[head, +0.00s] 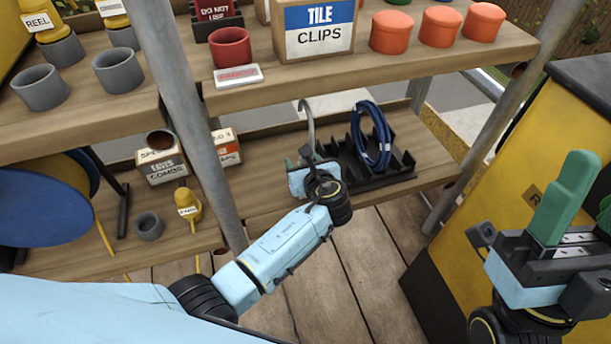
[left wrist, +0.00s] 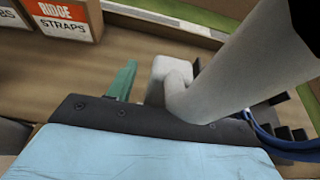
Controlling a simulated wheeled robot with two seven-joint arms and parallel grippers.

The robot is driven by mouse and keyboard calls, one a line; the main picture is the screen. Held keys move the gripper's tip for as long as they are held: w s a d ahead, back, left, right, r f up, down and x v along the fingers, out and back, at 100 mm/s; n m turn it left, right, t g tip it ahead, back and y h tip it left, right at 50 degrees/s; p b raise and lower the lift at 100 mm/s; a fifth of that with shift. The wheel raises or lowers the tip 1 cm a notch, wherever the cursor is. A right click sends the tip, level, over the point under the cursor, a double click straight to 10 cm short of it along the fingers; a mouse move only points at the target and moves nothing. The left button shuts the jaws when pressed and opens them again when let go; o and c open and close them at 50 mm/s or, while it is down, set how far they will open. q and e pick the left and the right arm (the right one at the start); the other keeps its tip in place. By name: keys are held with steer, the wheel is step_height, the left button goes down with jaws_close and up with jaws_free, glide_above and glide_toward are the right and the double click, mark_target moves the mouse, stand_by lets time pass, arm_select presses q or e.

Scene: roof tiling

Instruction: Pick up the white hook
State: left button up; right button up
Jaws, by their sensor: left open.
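The white hook (head: 308,122) stands upright at the lower shelf, beside the black rack, its curved top upward in the head view. In the left wrist view the white hook (left wrist: 232,68) is large and close, rising across the right of the picture. My left gripper (head: 306,165) is open at the hook's lower part. One green finger (left wrist: 122,82) shows left of the hook; the other is hidden behind it. I cannot tell whether the fingers touch it. My right gripper (head: 590,210) is open and empty at the right, its green fingers apart and pointing up.
A black rack (head: 388,172) holding a blue cable coil (head: 371,135) stands right of the hook. Upright grey poles (head: 192,110) frame the shelves. The upper shelf (head: 420,65) overhangs behind the hook. An eaves combs box (head: 162,160) stands left.

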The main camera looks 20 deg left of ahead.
arm_select(q)
steer(key=shift+c, duration=0.4)
steer(key=c, duration=1)
jaws_close()
steer(key=shift+r, duration=0.15)
